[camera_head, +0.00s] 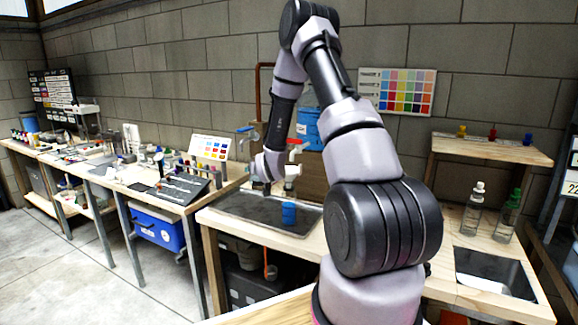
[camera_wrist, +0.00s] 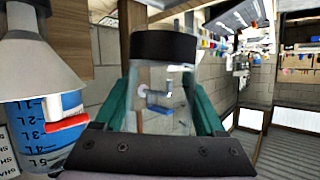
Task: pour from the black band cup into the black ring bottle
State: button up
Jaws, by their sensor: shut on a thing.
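The clear black band cup (camera_wrist: 160,85) is in the wrist view, with its wide black band across the top. My gripper (camera_wrist: 163,105) has teal fingers on both sides of the cup and is shut on it. The cup looks roughly upright and close to empty, though its contents are hard to tell. In the head view my gripper (camera_head: 268,183) is over the sink tray, small and partly hidden by my arm. A small clear vessel (camera_head: 290,184) stands just right of it; I cannot tell whether this is the black ring bottle.
The sink tray (camera_head: 233,207) holds a blue cup (camera_head: 289,213). A blue water jug (camera_head: 308,127) and red tap handle (camera_head: 298,142) are behind. A pale cone (camera_wrist: 45,65) is close on the left in the wrist view. White-capped (camera_head: 473,210) and green-capped (camera_head: 508,217) bottles stand right.

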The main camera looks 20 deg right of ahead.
jog(key=shift+a+f+n+h, duration=0.2)
jog(key=shift+a+n+h, duration=0.05)
jog(key=shift+n+h, duration=0.05)
jog(key=shift+r, duration=2.5)
